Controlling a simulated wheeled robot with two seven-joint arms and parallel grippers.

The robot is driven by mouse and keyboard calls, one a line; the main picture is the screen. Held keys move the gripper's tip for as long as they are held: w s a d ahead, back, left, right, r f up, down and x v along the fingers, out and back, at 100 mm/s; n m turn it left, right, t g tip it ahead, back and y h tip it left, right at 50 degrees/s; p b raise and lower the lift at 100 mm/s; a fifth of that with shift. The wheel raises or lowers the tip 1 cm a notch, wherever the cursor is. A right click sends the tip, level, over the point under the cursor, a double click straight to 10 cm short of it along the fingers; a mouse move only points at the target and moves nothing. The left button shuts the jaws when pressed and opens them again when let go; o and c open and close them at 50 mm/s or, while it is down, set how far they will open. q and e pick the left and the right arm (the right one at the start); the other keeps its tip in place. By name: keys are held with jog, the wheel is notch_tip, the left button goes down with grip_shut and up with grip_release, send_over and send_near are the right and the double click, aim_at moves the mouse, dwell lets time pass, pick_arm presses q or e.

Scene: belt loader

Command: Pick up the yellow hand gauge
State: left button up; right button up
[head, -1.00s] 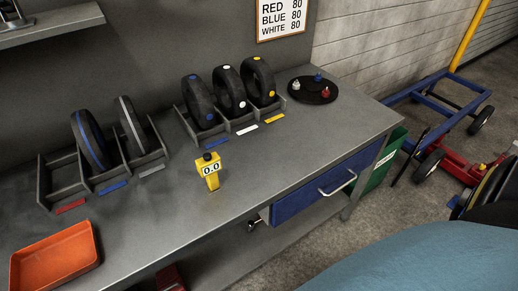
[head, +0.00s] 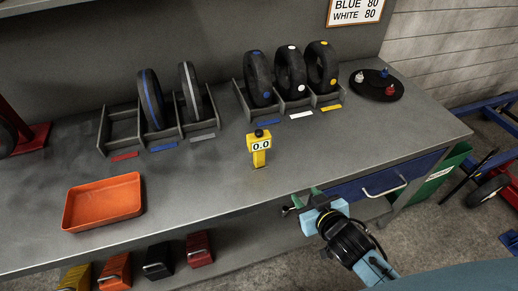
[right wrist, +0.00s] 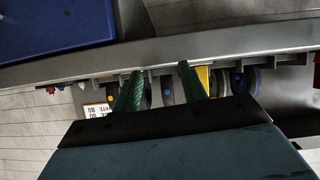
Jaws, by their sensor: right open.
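The yellow hand gauge (head: 259,158) stands upright on the grey workbench (head: 215,185), with a black knob on top and a display reading 0.0. My right gripper (head: 306,199) is at the bench's front edge, to the right of the gauge and nearer to me, apart from it. It is open and empty. In the right wrist view its two green fingers (right wrist: 162,78) are spread, and a yellow piece that looks like the gauge (right wrist: 203,76) shows beside one finger, partly hidden. My left gripper is not in view.
An orange tray (head: 80,226) lies left of the gauge. Racks with wheels (head: 148,98) stand behind it, and a dark round plate with small coloured parts (head: 366,91) is back right. A blue drawer (head: 345,194) is under the bench edge. Bench around the gauge is clear.

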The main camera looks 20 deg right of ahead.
aim_at(261, 134)
jog(key=w+a+r+n+t+y, duration=0.1)
jog(key=w+a+r+t+y, duration=0.15)
jog(key=r, duration=0.35)
jog(key=w+a+r+n+t+y, duration=0.1)
jog(key=a+r+t+y, duration=0.15)
jog(key=r, duration=0.35)
jog(key=shift+x, duration=6.25)
jog(key=shift+f, duration=0.1)
grip_shut()
